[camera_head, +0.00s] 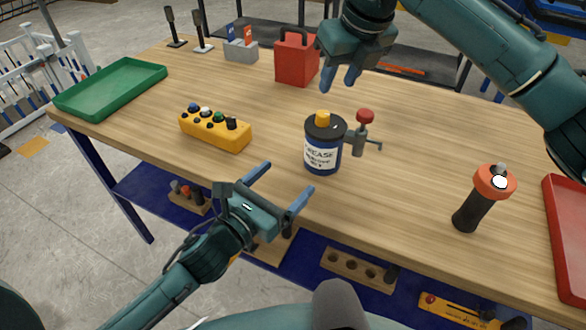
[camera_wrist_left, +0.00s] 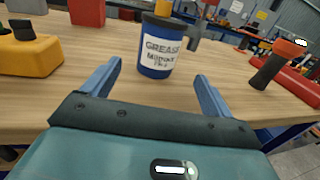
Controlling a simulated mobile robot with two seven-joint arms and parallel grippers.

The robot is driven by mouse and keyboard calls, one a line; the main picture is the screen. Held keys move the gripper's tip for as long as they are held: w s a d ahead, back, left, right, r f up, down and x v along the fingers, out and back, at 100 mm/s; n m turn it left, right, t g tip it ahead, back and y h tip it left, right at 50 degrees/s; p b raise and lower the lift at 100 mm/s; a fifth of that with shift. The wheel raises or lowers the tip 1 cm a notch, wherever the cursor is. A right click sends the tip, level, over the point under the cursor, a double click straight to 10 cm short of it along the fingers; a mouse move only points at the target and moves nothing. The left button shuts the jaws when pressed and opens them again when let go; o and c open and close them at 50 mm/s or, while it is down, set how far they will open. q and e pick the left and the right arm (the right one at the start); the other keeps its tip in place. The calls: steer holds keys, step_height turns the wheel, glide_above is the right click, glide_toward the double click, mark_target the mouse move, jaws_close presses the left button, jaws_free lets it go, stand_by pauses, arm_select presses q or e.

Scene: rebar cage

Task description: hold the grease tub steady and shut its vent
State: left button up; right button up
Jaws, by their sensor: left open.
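The grease tub (camera_head: 322,155) is dark blue with a white label, a dark lid and a yellow cap (camera_head: 323,118). It stands upright on the wooden table and also shows in the left wrist view (camera_wrist_left: 155,64). A grey valve fitting (camera_head: 357,141) with a red knob (camera_head: 365,116) and a side lever is at its right side; I cannot tell whether the vent is open. My left gripper (camera_head: 287,178) is open and empty in front of the tub, fingers pointing towards it without touching. My right gripper (camera_head: 340,80) is open and empty, above and behind the tub, fingers pointing down.
A yellow button box (camera_head: 215,130) is left of the tub, a red can (camera_head: 296,59) behind. A black-and-orange torch-like tool (camera_head: 479,200) and a red tray (camera_head: 567,235) are right. A green tray (camera_head: 110,87) is far left.

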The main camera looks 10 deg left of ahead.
mark_target(314, 152)
arm_select(q)
steer(key=x, duration=1.2)
steer(key=shift+w+d, duration=0.25)
steer(key=shift+w, duration=0.05)
